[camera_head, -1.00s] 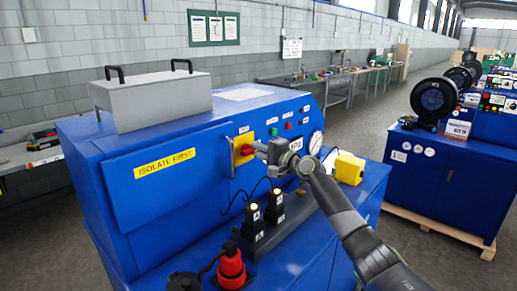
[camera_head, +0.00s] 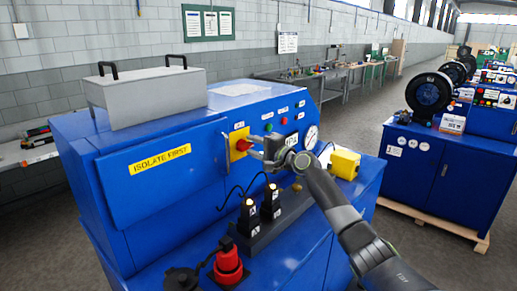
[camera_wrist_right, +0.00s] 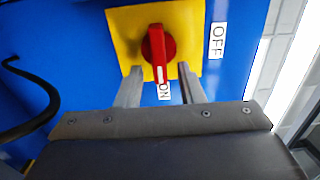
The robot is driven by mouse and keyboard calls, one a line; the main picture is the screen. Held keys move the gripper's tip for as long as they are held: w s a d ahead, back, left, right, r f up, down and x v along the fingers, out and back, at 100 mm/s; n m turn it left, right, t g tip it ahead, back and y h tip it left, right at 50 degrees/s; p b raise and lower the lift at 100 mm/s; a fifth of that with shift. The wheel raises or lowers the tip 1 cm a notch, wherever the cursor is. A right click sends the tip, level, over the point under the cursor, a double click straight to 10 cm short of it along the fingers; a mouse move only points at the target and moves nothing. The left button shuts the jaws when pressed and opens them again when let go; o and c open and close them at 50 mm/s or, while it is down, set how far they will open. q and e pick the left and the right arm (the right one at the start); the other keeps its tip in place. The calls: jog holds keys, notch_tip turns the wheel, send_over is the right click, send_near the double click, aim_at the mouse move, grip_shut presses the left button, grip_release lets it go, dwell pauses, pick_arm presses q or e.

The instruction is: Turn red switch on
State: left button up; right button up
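The red switch (camera_head: 242,145) sits on a yellow plate (camera_head: 236,134) on the blue machine's front panel. In the right wrist view the red switch (camera_wrist_right: 157,44) has its white-marked end pointing at the ON label (camera_wrist_right: 165,91). The OFF label (camera_wrist_right: 217,40) is at the plate's right side there. My right gripper (camera_head: 253,147) is at the switch. Its two fingers, seen in the right wrist view (camera_wrist_right: 160,78), are spread with a gap on each side of the handle. They do not grip it. My left gripper is not in view.
A yellow box (camera_head: 345,163) and a round gauge (camera_head: 311,137) are right of the switch. Black plugs (camera_head: 248,217) and a red connector (camera_head: 228,262) stand on the lower ledge. A grey case (camera_head: 145,98) rests on top. A dark cable shows beside the gripper in the wrist view.

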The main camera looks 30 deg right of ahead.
jog(key=b+v, duration=0.5)
jog(key=v, duration=1.2)
jog(key=shift+s, duration=0.15)
jog(key=shift+d, duration=0.1)
jog(key=shift+f, duration=0.1)
